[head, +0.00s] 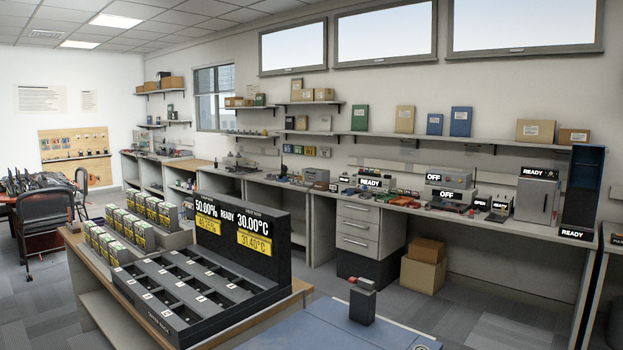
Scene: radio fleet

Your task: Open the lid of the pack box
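No box in the head view can be told for sure as the pack box. Small dark units with lit signs, one reading OPEN (480,204) and one reading READY (499,208), stand on the long wall bench, too small to make out a lid. A larger grey box (536,200) with a READY sign on top stands to their right, its front closed. Neither of my grippers is in view.
A black charging rack (190,300) with empty slots and a display panel stands on a near table, with yellow-labelled packs (120,252) behind. A blue surface (330,330) with a dark upright block (362,304) is at the bottom. Cardboard boxes (424,272) sit under the wall bench.

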